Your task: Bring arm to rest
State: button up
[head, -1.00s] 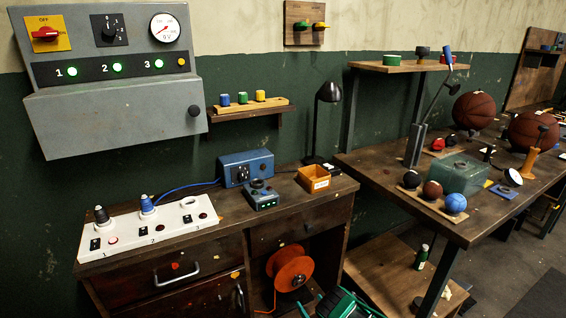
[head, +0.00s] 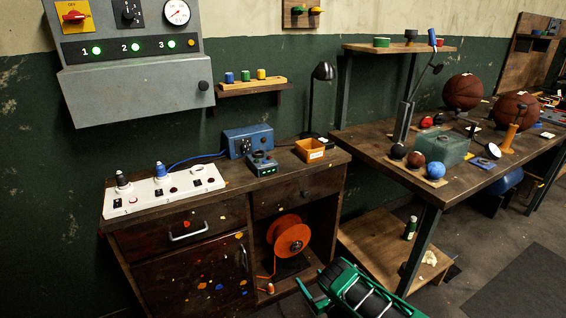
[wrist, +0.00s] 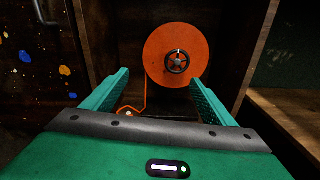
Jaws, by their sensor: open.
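My arm is green and black and shows at the bottom of the head view. My gripper (wrist: 160,97) shows in the wrist view as two green fingers spread wide apart, open, with nothing between them. It faces the open lower bay of the wooden cabinet (head: 190,228). An orange reel (wrist: 176,55) stands upright in that bay, beyond the fingertips and apart from them. The reel also shows in the head view (head: 291,238), above and left of my arm.
A white socket strip (head: 165,190), a blue box (head: 248,141) and an orange bin (head: 310,150) stand on the cabinet top. A workbench (head: 455,190) with several balls is at the right, with a low wooden shelf (head: 380,240). Dark floor is clear at lower right.

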jog(key=w+d+r+n+g+h, duration=0.1)
jog(key=w+d+r+n, duration=0.2)
jog(key=w+r+n, duration=0.5)
jog(key=w+d+r+n+g+h, duration=0.1)
jog(key=w+d+r+g+h, duration=0.15)
jog(key=w+r, duration=0.7)
jog(key=s+d+r+n+g+h, duration=0.15)
jog(key=s+d+r+n, duration=0.25)
jog(key=d+r, duration=0.6)
jog(key=s+d+r+n+g+h, duration=0.1)
jog(key=s+d+r+n+h, duration=0.3)
jog(key=r, duration=0.9)
jog(key=s+d+r+n+g, duration=0.1)
jog(key=s+d+r+g, duration=0.1)
jog(key=s+d+r, duration=0.45)
jog(key=s+d+r+n+g, duration=0.1)
jog(key=s+r, duration=0.2)
jog(key=s, duration=0.7)
jog(key=s+d+r+n+g, duration=0.2)
jog(key=s+d+r, duration=0.2)
jog(key=s, duration=0.5)
jog(key=s+a+r+n+g, duration=0.1)
jog(key=s+r+n+g, duration=0.1)
jog(key=s, duration=1.4)
jog(key=s+a+r+n+g+y, duration=0.1)
jog(key=s+r+n+g, duration=0.1)
jog(key=s, duration=1.4)
jog(key=shift+s+a+r+g, duration=0.25)
jog(key=shift+a+r+g, duration=0.1)
jog(key=shift+r, duration=0.15)
